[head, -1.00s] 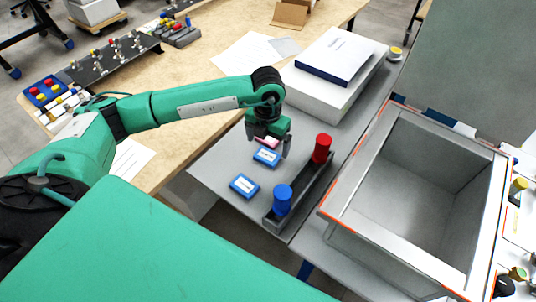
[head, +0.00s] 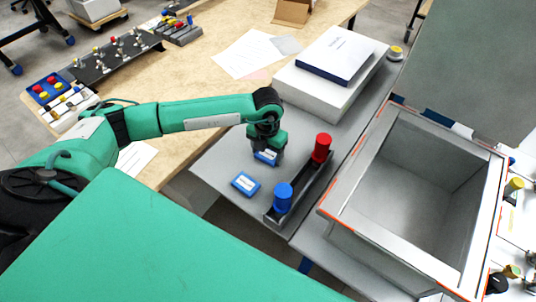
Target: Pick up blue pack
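Two blue packs with white labels lie flat on the grey table. The nearer blue pack (head: 245,184) is in full view, with nothing touching it. The farther blue pack (head: 267,156) is partly hidden by my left gripper (head: 267,154), which is low, pointing down right over it. The fingers are small and dark here; I cannot tell whether they grip the pack or stand open beside it. My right gripper is not in view.
A dark rack (head: 301,190) with a red cylinder (head: 321,148) and a blue cylinder (head: 283,197) stands just right of the packs. A large open grey box (head: 345,232) is farther right. A white box (head: 318,88) with a book lies behind.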

